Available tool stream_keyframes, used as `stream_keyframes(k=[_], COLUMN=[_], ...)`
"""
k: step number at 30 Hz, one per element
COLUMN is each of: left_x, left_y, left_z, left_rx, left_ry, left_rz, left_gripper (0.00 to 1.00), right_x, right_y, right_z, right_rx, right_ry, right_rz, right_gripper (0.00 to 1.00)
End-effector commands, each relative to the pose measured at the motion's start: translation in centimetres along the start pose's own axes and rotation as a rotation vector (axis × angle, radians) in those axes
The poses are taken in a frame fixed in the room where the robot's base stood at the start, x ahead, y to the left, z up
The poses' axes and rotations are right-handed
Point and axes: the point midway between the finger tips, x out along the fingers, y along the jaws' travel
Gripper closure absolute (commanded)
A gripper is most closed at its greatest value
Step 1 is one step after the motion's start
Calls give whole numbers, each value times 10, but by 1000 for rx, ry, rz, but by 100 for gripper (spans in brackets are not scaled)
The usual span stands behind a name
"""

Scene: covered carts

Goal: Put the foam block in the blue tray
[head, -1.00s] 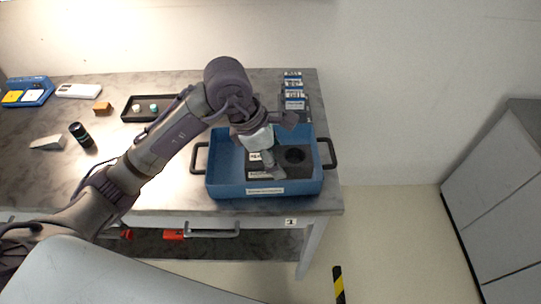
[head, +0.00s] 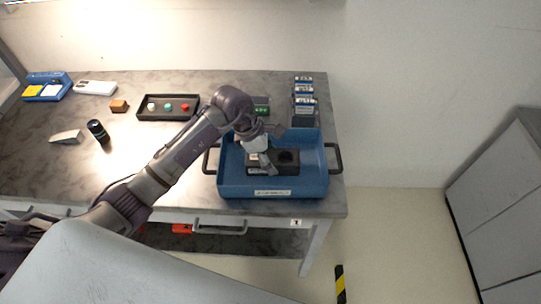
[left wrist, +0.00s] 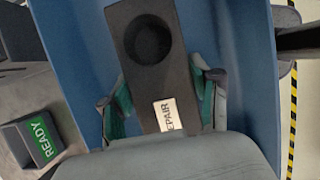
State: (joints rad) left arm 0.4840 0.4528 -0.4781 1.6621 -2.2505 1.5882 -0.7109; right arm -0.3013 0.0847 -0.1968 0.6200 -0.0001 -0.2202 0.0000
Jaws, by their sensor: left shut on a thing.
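The foam block (head: 289,168) is a dark flat bar with a round hole and a white label reading "REPAIR". It lies within the walls of the blue tray (head: 310,185), near its middle. My left gripper (head: 266,166) reaches down into the tray and is shut on the block. In the left wrist view the fingers (left wrist: 160,90) are on both sides of the foam block (left wrist: 150,76), with the blue tray (left wrist: 75,50) behind it. I cannot tell whether the block touches the tray floor. My right gripper is not in view.
A black tray (head: 142,115) with small coloured pieces stands left of the blue tray. A dark cylinder (head: 98,131), a grey wedge (head: 66,136) and an orange block (head: 119,106) lie farther left. Labelled holders (head: 304,102) stand behind the blue tray.

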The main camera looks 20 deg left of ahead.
Motion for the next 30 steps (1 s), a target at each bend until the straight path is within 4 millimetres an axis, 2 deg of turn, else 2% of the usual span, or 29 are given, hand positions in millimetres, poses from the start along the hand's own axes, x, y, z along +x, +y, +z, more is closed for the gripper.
stream_keyframes(k=[6,7,11,20,24,26,30], left_x=[4,3,3,2,-5,-13,-41], left_y=[0,0,0,0,1,2,2], left_z=[-2,-1,-1,-1,0,-1,-1], left_rx=[1,1,0,0,0,1,2], left_ry=[1,0,0,0,0,0,1], left_rz=[0,-1,-1,-1,3,5,7], left_gripper=[73,35,13,13,13,13,13], right_x=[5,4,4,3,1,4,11], right_y=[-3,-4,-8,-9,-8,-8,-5], right_z=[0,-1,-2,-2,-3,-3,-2], right_rx=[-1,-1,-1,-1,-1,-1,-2], right_ry=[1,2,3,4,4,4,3], right_rz=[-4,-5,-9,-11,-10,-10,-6], right_gripper=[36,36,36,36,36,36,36])
